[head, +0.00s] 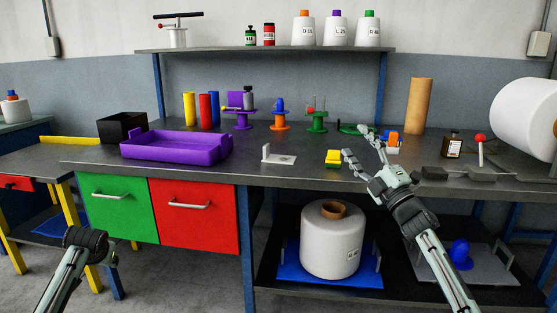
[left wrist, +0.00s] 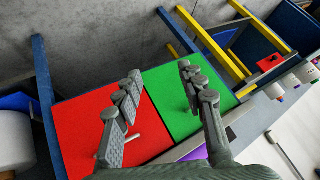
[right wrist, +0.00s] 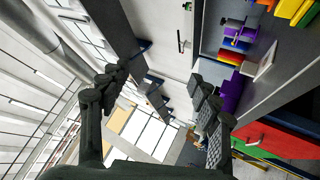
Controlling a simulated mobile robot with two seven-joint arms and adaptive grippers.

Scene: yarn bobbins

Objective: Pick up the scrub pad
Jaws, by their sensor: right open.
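A small yellow block with a darker edge, which looks like the scrub pad (head: 333,157), lies near the front edge of the dark workbench (head: 240,168) in the head view. My right gripper (head: 357,145) is open and empty above the bench, just right of the pad, with its fingers spread. Its fingers also show apart in the right wrist view (right wrist: 158,78). A yellow thing at the top right there may be the pad, but I cannot tell. My left gripper (left wrist: 160,74) is open and empty in the left wrist view, facing the drawers.
A white bracket (head: 278,157) and a purple tray (head: 170,158) stand left of the pad. Colored spindles (head: 318,120) stand behind it. A brown tube (head: 420,105) and a dark bottle (head: 453,144) are to the right. A shelf (head: 270,50) with cones hangs above.

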